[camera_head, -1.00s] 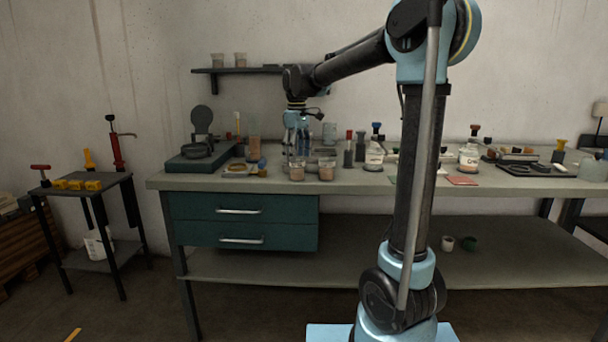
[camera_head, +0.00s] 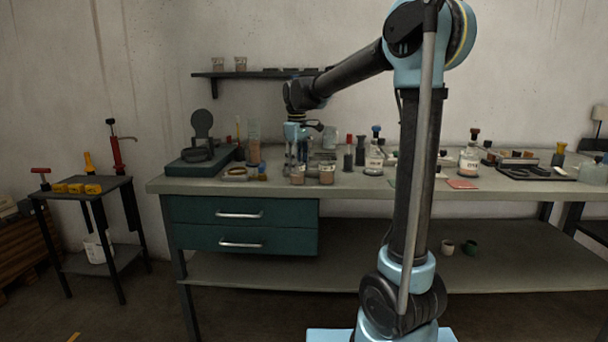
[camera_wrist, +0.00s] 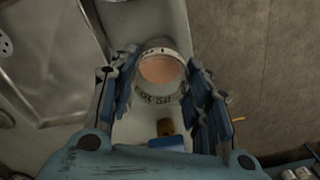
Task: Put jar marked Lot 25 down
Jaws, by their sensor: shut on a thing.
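The jar (camera_wrist: 160,70) is clear, with pinkish-orange contents and a pale label band. Its dark lettering is only partly readable in the wrist view. My gripper (camera_wrist: 163,82) is shut on it, one blue finger on each side. In the head view my gripper (camera_head: 294,158) points down low over the left part of the workbench (camera_head: 350,185). Small jars with pinkish contents show around it there, and I cannot tell clearly which one is held. Whether the held jar's base touches the surface is hidden.
A blue-topped item (camera_wrist: 166,144) lies close to the held jar in the wrist view. A glass with pinkish contents (camera_head: 254,150) and a dark green scale-like device (camera_head: 200,160) stand left of my gripper. Several bottles, including a labelled bottle (camera_head: 374,158), stand to the right.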

